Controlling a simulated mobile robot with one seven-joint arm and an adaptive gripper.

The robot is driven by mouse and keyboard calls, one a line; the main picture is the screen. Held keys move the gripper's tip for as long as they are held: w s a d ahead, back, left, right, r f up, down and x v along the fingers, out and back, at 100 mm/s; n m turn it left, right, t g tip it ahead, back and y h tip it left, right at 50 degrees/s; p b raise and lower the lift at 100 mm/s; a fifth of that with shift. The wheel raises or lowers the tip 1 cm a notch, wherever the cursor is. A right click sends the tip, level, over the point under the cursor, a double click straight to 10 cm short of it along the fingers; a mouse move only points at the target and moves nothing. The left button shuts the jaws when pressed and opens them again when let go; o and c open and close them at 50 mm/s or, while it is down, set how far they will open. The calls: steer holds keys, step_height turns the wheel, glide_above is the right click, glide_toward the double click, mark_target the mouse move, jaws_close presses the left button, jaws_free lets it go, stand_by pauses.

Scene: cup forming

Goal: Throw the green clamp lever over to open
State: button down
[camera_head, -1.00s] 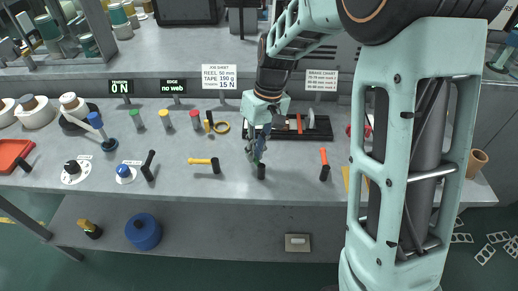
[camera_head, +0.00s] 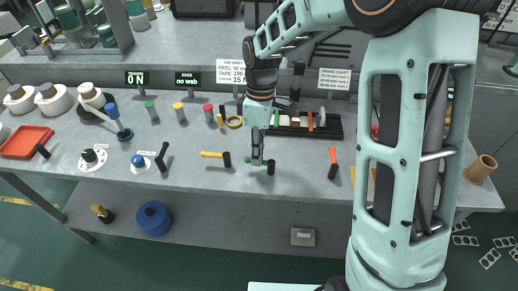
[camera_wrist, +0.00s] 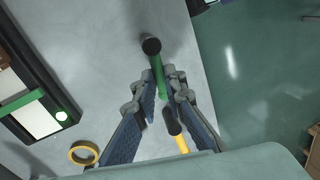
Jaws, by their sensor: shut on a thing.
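The green clamp lever has a black pivot (camera_head: 270,167) near the bench's front edge, and its green handle (camera_head: 249,161) points left from it. In the wrist view the green handle (camera_wrist: 157,70) runs from the black pivot (camera_wrist: 151,46) down between my fingers. My gripper (camera_head: 257,160) is shut on the green handle; its fingers (camera_wrist: 163,90) lie on either side of it. The fingers hide part of the handle.
A yellow lever (camera_head: 212,154) lies to the left, also pointing left. An orange lever (camera_head: 333,157) is to the right, pointing back. A black tray (camera_head: 330,126) and a yellow ring (camera_head: 234,122) are behind. Knobs (camera_head: 93,158) sit at left.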

steer(key=shift+s+n, duration=0.15)
steer(key=shift+n, duration=0.35)
steer(key=c, duration=2)
jaws_free()
steer(key=shift+s, duration=0.1)
steer(key=r, duration=0.4)
steer(key=w+r, duration=0.1)
steer(key=r, duration=0.3)
steer(key=w+r, duration=0.1)
steer(key=r, duration=0.2)
steer(key=shift+w+r, duration=0.2)
steer(key=shift+r, duration=0.2)
